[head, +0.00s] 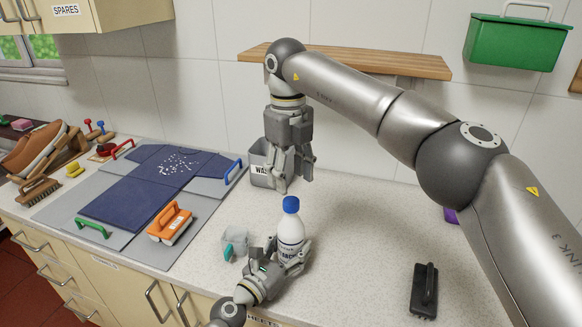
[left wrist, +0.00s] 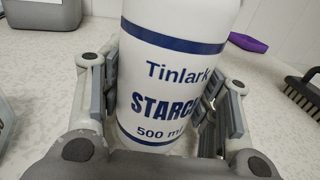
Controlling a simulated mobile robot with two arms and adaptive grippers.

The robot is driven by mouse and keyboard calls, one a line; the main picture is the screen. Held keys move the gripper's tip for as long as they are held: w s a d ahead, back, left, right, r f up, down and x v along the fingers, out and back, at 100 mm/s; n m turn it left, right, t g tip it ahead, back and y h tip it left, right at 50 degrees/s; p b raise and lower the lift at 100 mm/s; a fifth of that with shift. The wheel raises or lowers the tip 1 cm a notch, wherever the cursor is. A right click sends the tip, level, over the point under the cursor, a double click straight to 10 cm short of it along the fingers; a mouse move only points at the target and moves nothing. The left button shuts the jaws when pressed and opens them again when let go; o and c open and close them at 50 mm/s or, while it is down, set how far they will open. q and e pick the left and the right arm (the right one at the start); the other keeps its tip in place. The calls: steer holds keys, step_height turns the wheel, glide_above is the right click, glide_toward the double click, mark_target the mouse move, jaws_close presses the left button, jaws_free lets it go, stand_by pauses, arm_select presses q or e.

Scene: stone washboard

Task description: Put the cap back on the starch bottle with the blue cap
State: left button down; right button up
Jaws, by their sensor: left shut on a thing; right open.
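The white starch bottle (head: 290,232) stands upright on the counter, and its label reads Tinlark STARCH 500 ml in the left wrist view (left wrist: 168,85). The blue cap (head: 291,204) sits on top of the bottle's neck; whether it is screwed tight cannot be told. My left gripper (head: 288,252) is shut around the bottle's lower body, with a finger on each side in the left wrist view (left wrist: 165,110). My right gripper (head: 292,180) points down, open and empty, just above the cap and apart from it. The cap is outside the left wrist view.
A small clear cup (head: 238,240) with a teal item stands left of the bottle. A grey bin (head: 259,165) is behind. A black brush (head: 424,290) lies at right, a purple item (head: 450,215) behind my right arm. Orange brush (head: 170,223) and blue cloth (head: 130,200) lie left.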

mark_target(291, 201)
steer(key=n, duration=0.5)
steer(key=shift+r, duration=0.2)
steer(key=n, duration=0.4)
steer(key=shift+r+n, duration=0.1)
steer(key=shift+n, duration=0.2)
steer(key=n, duration=0.4)
steer(key=shift+r+n, duration=0.2)
steer(key=shift+n, duration=0.2)
steer(key=n, duration=0.5)
steer(key=shift+r+n, duration=0.15)
steer(key=shift+n, duration=0.15)
steer(key=shift+f, duration=4.05)
